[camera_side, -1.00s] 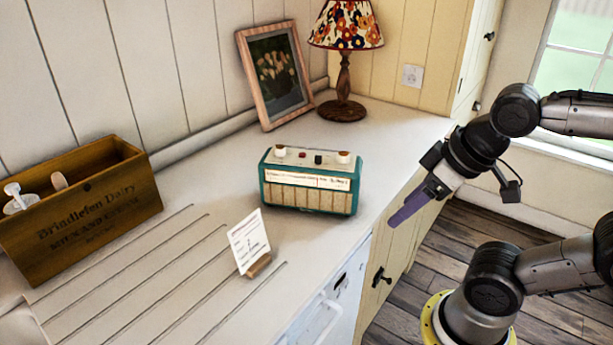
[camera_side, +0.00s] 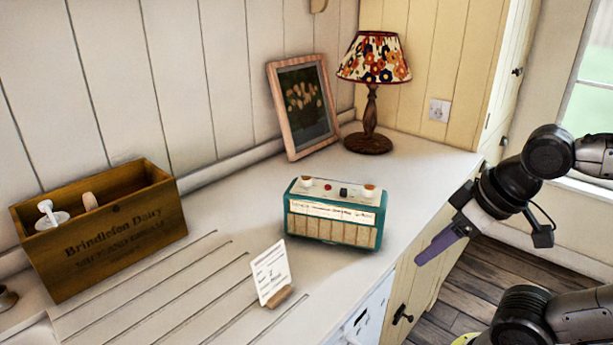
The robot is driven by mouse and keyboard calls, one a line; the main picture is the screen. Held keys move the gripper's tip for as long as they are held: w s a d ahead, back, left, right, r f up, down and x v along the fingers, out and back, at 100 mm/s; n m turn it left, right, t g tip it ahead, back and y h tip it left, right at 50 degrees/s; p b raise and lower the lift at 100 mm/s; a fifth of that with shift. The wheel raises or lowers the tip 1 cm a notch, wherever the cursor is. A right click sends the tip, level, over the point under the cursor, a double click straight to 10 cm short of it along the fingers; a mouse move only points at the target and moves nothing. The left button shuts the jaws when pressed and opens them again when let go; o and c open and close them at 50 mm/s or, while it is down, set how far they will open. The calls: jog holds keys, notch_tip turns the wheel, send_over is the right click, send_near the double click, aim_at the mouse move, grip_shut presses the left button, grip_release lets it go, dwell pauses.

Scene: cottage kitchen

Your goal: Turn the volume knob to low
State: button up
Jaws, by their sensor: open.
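A teal radio (camera_side: 382,222) with a cream slatted front stands upright on the white counter (camera_side: 230,210). On its top are a pale knob at the left (camera_side: 307,182), a pale knob with a brown base at the right (camera_side: 369,190), a small red button (camera_side: 327,187) and a dark button (camera_side: 343,192). I cannot read which knob is for volume or how either is set. My gripper (camera_side: 432,254), with purple fingers, is open and empty. It hangs to the right of the radio, near the counter's front edge, touching nothing. The gap between its fingers is hard to see from here.
A small card (camera_side: 269,271) in a wooden holder stands in front of the radio. A wooden crate (camera_side: 120,240) is at the left. A picture frame (camera_side: 288,112) and a lamp (camera_side: 371,107) stand behind. The counter around the radio is mostly clear.

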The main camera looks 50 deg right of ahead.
jog(key=w+d+r+m+g, duration=0.1)
jog(key=w+r+m, duration=0.55)
jog(key=r, duration=0.35)
jog(key=w+d+r+m+g, duration=0.1)
jog(key=w+r+m, duration=0.4)
jog(key=w+r, duration=0.4)
jog(key=m+g, duration=0.3)
jog(key=m, duration=0.1)
send_over(306, 178)
notch_tip(306, 178, down, 7)
notch_tip(306, 178, down, 14)
jog(key=shift+s+r, duration=0.1)
jog(key=shift+r, duration=0.05)
grip_shut()
